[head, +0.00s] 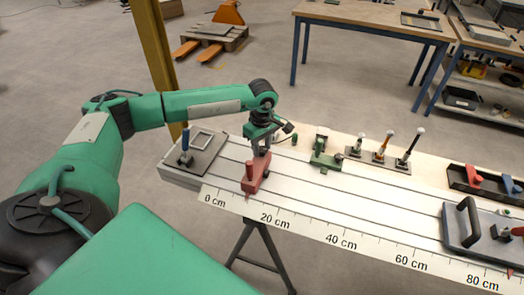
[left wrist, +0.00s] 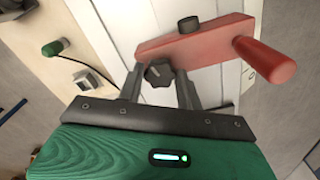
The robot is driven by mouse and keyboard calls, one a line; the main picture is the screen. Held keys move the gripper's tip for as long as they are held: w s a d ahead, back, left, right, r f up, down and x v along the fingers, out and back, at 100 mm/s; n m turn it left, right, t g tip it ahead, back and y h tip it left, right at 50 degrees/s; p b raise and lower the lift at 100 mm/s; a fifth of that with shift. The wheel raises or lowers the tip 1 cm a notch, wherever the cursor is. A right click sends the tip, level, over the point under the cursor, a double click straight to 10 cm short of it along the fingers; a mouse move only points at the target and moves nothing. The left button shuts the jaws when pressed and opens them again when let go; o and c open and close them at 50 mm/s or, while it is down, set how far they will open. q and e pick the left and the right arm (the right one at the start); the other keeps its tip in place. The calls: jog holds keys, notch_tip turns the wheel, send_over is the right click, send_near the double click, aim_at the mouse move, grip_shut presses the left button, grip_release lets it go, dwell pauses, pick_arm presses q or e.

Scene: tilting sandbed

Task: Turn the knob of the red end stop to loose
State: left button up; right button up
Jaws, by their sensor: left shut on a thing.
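The red end stop (head: 250,183) sits on the grooved pale bed near the low end of its centimetre scale, between the 0 and 20 cm marks. In the left wrist view its red body (left wrist: 195,43) carries a red cylindrical handle on the right and a black round cap near its far edge. Its dark lobed knob (left wrist: 158,73) shows between my fingertips. My left gripper (head: 260,150) is above the end stop, pointing down; in the left wrist view its fingers (left wrist: 159,82) are closed about the knob. The knob's loose or tight setting cannot be read. My right gripper is not seen.
A dark plate with a blue handle (head: 185,147) lies left of the end stop. A green fixture (head: 325,157) stands to its right, then several upright tools, a dark tray (head: 457,180) and a handled grey plate (head: 463,238). The bed between is mostly clear.

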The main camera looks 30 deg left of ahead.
pick_arm(q)
jog(key=n+b, duration=0.4)
jog(key=n, duration=0.1)
jog(key=shift+f+n, duration=0.1)
jog(key=shift+n, duration=0.2)
jog(key=n+b, duration=0.2)
jog(key=n, duration=0.3)
jog(key=shift+w+b, duration=0.1)
jog(key=shift+b, duration=0.3)
jog(key=shift+n, duration=0.5)
jog(key=shift+n+b, duration=0.5)
jog(key=shift+n, duration=0.5)
jog(key=shift+r+n, duration=0.2)
jog(key=shift+n, duration=0.3)
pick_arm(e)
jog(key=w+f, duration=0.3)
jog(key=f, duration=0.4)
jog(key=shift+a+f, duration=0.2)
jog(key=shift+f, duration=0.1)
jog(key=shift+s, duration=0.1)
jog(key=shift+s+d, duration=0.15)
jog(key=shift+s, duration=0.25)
